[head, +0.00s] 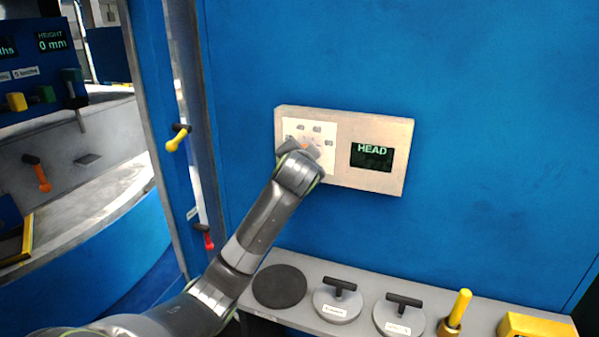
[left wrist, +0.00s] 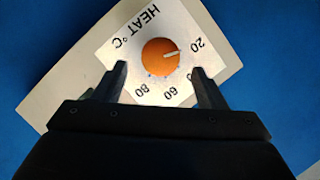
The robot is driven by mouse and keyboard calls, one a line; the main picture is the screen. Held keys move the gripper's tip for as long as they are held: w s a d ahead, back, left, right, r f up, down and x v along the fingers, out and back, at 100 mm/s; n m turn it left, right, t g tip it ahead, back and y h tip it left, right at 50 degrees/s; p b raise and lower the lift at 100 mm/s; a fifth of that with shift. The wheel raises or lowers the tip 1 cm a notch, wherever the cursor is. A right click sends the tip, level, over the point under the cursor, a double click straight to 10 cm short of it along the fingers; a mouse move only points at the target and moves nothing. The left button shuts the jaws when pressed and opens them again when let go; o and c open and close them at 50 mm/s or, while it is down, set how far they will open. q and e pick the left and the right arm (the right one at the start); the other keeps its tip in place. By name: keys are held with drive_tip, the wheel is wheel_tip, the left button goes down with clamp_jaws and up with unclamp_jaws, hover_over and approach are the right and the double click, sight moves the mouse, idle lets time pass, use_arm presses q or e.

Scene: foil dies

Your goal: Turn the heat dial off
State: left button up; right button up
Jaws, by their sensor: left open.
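The heat dial (left wrist: 160,57) is a round orange knob on a white plate marked HEAT °C in the left wrist view. Its pale pointer mark is turned toward the printed 20; 60 and 80 also show. My left gripper (left wrist: 163,84) is open, with one finger on each side of the dial's lower part. I cannot tell whether the fingers touch it. In the head view my left gripper (head: 300,149) is at the plate on the beige control box (head: 343,180), and my wrist hides most of the dial. My right gripper is not in view.
The box has a dark display (head: 372,157) reading HEAD. Below it, a grey shelf (head: 365,278) bears a dark disc (head: 279,286), two grey handled dies (head: 338,300) and a yellow-handled tool (head: 455,312). Yellow (head: 177,140) and red levers are on the post at left.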

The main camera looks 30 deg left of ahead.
use_arm(q)
drive_tip(key=b+v, duration=0.3)
drive_tip(key=v, duration=0.8)
drive_tip(key=shift+s+d, duration=0.15)
drive_tip(key=shift+s, duration=0.1)
